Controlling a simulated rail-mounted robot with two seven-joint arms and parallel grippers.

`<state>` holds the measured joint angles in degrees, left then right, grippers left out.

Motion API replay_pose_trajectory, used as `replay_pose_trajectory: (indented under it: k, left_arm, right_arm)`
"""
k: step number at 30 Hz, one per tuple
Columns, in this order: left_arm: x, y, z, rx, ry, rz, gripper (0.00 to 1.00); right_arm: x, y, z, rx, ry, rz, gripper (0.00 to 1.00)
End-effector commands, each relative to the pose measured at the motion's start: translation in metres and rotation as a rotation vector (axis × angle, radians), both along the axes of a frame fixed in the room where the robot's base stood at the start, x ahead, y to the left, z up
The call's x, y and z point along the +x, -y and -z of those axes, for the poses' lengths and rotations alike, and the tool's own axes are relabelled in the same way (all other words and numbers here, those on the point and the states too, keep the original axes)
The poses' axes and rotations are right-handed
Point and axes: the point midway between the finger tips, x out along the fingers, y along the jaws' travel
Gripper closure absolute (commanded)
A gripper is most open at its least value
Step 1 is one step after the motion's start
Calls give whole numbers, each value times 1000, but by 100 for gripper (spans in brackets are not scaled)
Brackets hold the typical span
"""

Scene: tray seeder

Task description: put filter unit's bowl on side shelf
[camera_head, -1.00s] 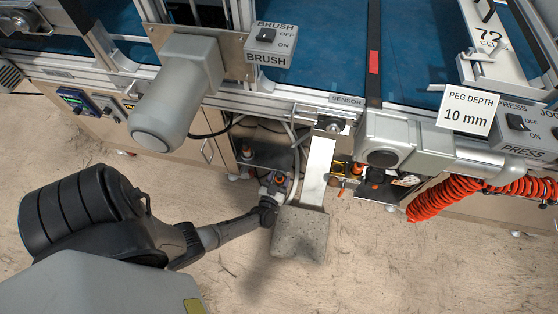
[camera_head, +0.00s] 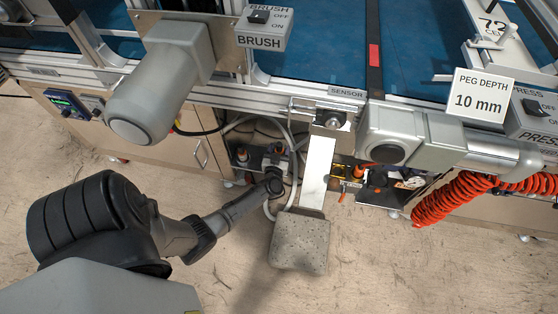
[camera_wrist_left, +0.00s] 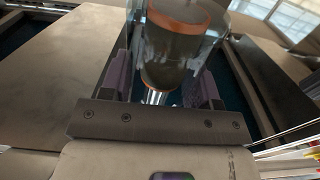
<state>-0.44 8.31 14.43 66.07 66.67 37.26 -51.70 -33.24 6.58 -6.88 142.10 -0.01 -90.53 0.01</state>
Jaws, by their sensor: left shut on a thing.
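My left gripper (camera_head: 275,179) reaches low in front of the machine, below the brush motor's right side; its jaws are small and partly hidden in the head view. In the left wrist view the gripper (camera_wrist_left: 160,95) has its purple-padded fingers on either side of a clear bowl (camera_wrist_left: 193,58) and is shut on it. A brown cylinder with orange ends shows inside the bowl. Whether the bowl is still joined to the filter unit is not clear. I cannot identify the side shelf with certainty. My right gripper is not in view.
A grey motor (camera_head: 160,85) juts out above left. Hoses run behind the gripper. The floor in front is clear.

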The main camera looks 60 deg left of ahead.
Motion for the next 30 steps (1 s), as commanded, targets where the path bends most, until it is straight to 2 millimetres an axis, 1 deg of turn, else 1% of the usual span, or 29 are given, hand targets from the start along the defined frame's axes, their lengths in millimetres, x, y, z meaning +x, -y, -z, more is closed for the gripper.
replay_pose_trajectory:
  k: [1, 7, 15, 24, 29, 30]
  left_arm:
    - [1, 0, 10, 1, 1, 0, 69]
    - [0, 0, 18, 1, 1, 0, 69]
    - [1, 0, 48, 1, 0, 1, 69]
    - [0, 0, 47, 1, 1, 0, 69]
    - [0, 0, 52, 0, 1, 0, 69]
    - [0, 0, 52, -1, 1, 0, 42]
  right_arm:
    - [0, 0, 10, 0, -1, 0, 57]
    - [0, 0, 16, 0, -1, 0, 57]
    - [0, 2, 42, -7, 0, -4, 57]
    - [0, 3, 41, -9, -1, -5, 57]
    - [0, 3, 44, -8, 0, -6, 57]
    - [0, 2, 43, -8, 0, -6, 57]
